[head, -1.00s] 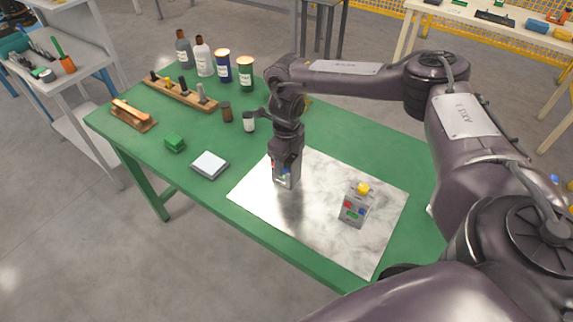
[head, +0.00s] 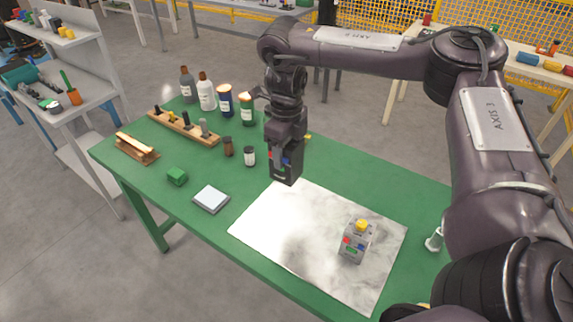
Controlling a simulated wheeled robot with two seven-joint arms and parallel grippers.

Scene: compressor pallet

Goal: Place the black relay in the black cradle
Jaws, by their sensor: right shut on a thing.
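My right gripper (head: 286,148) is shut on a dark block, the black relay (head: 286,174), and holds it upright above the far left part of the marbled sheet. Small red and blue marks show where the fingers meet the block. A grey box (head: 352,248) with a yellow top and red, blue and green marks stands on the sheet to the right. I cannot make out a black cradle for certain. My left gripper is not in view.
The marbled sheet (head: 290,240) lies on the green table (head: 190,150). The sheet's left half is clear.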

